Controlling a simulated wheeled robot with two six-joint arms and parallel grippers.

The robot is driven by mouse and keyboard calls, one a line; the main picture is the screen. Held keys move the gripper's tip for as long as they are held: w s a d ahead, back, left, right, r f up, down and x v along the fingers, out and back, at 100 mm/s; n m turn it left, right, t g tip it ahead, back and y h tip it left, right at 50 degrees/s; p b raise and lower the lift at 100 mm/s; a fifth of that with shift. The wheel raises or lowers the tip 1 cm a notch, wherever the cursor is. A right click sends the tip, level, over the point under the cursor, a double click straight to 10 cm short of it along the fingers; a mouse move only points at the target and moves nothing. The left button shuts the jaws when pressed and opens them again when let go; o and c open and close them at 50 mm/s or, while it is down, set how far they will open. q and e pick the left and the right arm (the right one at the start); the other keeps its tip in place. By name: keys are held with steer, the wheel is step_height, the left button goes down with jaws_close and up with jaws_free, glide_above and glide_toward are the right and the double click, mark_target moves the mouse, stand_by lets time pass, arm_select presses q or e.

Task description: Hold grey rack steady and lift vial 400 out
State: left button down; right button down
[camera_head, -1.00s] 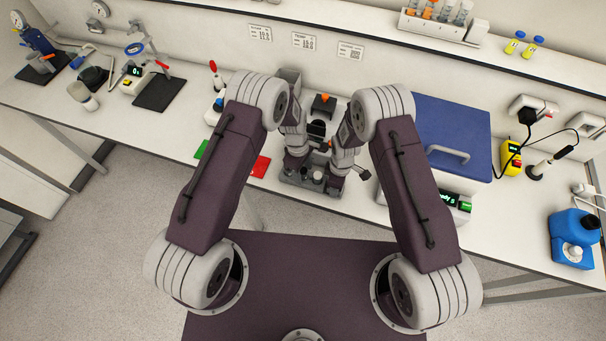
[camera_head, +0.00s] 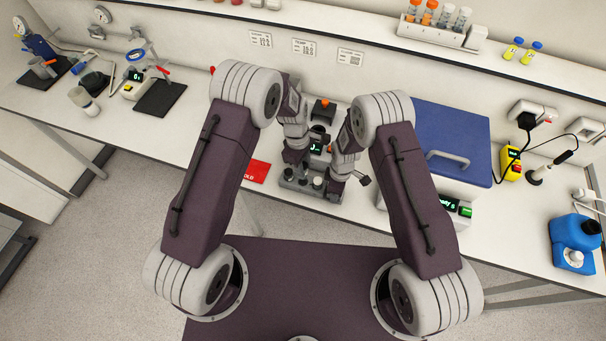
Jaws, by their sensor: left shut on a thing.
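The grey rack (camera_head: 330,193) stands near the front edge of the bench, holding several pale-capped vials (camera_head: 317,182). My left gripper (camera_head: 297,163) is shut over the rack's left side, higher than the rack. What it grips is mostly hidden by my wrist; from its raised position it appears to be a vial, and no number can be read. My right gripper (camera_head: 338,183) points down at the rack's right end, at or touching it. Its fingers are too small and hidden to tell open from shut.
A red mat (camera_head: 257,171) lies left of the rack. A dark device with an orange top (camera_head: 322,108) stands behind it. A blue-lidded box (camera_head: 450,140) stands close on the right. A shelf with a tube rack (camera_head: 440,34) runs above the bench.

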mark_target(304, 165)
arm_select(q)
step_height(304, 165, up, 4)
steer(key=shift+f, duration=0.25)
arm_select(e)
steer(key=c, duration=0.8)
jaws_free()
steer(key=shift+o, duration=0.2)
step_height(304, 165, up, 12)
arm_select(q)
steer(key=shift+f, duration=0.1)
